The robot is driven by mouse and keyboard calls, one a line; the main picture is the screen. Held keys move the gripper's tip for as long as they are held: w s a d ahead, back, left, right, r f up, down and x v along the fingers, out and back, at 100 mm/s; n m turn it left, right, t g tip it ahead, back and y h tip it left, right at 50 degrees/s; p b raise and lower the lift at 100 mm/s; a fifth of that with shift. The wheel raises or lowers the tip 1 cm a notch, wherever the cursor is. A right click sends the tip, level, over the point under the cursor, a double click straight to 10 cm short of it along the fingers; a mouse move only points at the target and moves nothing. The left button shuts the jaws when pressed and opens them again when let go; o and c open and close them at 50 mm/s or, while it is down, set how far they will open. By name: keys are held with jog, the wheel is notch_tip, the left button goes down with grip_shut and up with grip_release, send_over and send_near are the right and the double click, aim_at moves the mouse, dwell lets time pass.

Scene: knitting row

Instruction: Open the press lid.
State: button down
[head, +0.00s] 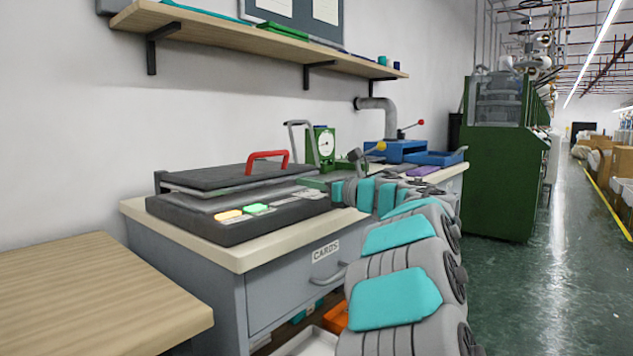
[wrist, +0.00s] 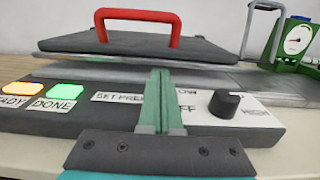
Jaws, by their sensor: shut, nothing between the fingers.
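The press is a dark flat box with a dark lid (head: 215,178) on top, and the lid carries a red bar handle (head: 268,157). A narrow gap shows between the lid and the press base (head: 200,222). In the wrist view the lid (wrist: 130,43) and its red handle (wrist: 137,14) are ahead. My gripper (wrist: 160,76) is shut and empty, its green fingers pointing at the press in front of the control panel, below the handle and apart from it. The fingers hide part of the panel's lettering.
The panel has an orange light (wrist: 21,88), a green light (wrist: 64,90) and a black knob (wrist: 225,103). A green gauge stand (head: 321,146) and blue trays (head: 435,157) are to the right. A shelf (head: 260,38) hangs above. A wooden table (head: 95,290) stands at left.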

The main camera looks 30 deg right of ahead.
aim_at(281, 176)
jog(key=x, duration=0.5)
jog(key=shift+w+a+r+p, duration=0.1)
jog(key=shift+a+r+p, duration=0.05)
jog(key=shift+p, duration=0.15)
notch_tip(281, 176, up, 3)
jog(key=shift+f+p, duration=0.2)
jog(key=shift+p, duration=0.25)
jog(key=shift+w+r, duration=0.2)
jog(key=shift+r, duration=0.4)
jog(key=shift+r, duration=0.1)
